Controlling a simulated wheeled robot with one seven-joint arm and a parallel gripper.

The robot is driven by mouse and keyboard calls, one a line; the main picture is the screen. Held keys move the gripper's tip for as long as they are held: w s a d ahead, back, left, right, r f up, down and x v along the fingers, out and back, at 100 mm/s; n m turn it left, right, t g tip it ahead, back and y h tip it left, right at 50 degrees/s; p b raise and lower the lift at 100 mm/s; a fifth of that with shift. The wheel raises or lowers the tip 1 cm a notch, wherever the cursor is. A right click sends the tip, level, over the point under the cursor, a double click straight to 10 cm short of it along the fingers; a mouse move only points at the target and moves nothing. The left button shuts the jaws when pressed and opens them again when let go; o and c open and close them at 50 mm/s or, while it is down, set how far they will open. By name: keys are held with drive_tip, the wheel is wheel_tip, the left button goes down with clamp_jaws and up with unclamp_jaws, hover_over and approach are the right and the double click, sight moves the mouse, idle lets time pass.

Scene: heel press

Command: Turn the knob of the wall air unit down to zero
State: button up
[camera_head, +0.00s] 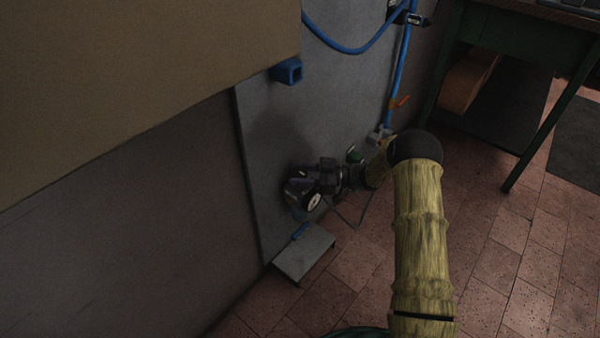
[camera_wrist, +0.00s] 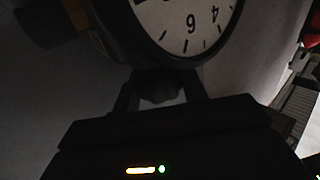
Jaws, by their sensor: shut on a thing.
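The wall air unit (camera_head: 297,190) is a small dark unit with a round white gauge (camera_head: 314,201), low on the grey wall panel. My gripper (camera_head: 312,178) is at the unit from the right, with my arm reaching in. In the wrist view the gauge dial (camera_wrist: 190,22) fills the top, with black numbers including 4 and 6. Just below the gauge, my gripper (camera_wrist: 160,98) is shut on a small dark part, which looks like the knob (camera_wrist: 157,80). The knob's setting and the gauge needle cannot be made out.
A blue hose (camera_head: 350,48) and a blue pipe (camera_head: 401,60) with an orange lever (camera_head: 400,101) run on the wall to the right. A small grey step (camera_head: 304,254) is below the unit. A tan panel (camera_head: 140,80) fills the upper left. A green table (camera_head: 520,50) stands at right.

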drive_tip(key=shift+n+g, duration=0.3)
drive_tip(key=shift+g, duration=0.2)
drive_tip(key=o, duration=1)
drive_tip(key=shift+c, duration=0.2)
drive_tip(key=shift+t, duration=0.5)
